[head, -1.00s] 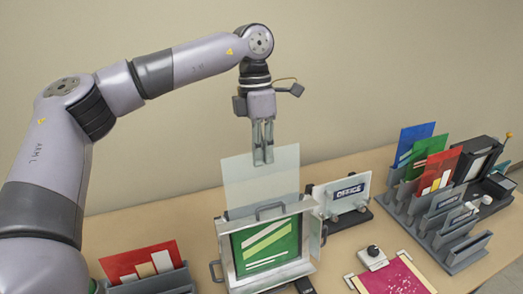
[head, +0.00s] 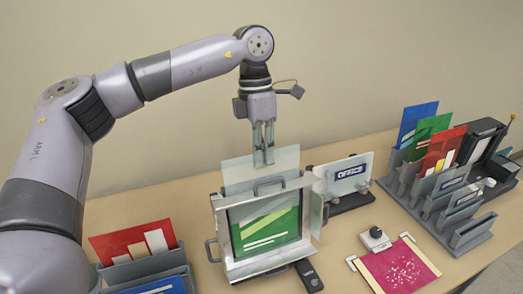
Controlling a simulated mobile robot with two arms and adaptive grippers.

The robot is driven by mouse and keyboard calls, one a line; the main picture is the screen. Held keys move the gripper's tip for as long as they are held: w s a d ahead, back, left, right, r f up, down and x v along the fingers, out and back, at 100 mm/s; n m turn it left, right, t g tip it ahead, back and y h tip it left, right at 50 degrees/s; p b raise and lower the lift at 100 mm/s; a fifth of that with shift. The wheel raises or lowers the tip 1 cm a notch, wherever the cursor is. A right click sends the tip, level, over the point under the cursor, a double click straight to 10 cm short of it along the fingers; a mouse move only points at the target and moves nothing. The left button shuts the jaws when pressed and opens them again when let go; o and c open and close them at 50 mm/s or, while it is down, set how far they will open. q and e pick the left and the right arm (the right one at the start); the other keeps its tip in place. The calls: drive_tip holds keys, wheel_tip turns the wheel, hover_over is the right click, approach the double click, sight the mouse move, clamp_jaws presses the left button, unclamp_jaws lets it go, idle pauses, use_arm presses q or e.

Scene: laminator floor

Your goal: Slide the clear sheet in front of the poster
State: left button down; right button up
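The clear sheet (head: 241,171) stands upright, its lower part inside the grey poster frame (head: 221,229) and its top edge sticking out above. My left gripper (head: 263,159) points down and is shut on the sheet's top edge. The green poster (head: 268,227) with pale stripes stands in the frame. The poster looks slightly paler, with the sheet seeming to lie over it. My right gripper is not in view.
An OFFICE sign (head: 350,173) stands right of the frame. A grey rack (head: 405,180) with several coloured cards is at the right. A red card (head: 135,242) stands in a holder at the left. A magenta panel (head: 401,268) lies front right.

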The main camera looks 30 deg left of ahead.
use_arm(q)
drive_tip(key=shift+s+d+f+b, duration=0.1)
drive_tip(key=shift+f+b, duration=0.35)
drive_tip(key=shift+f, duration=0.25)
drive_tip(key=shift+s+d+f+b, duration=0.1)
drive_tip(key=shift+f+b, duration=0.35)
drive_tip(key=shift+f, duration=0.25)
drive_tip(key=c, duration=2.3)
unclamp_jaws()
drive_tip(key=o, duration=0.6)
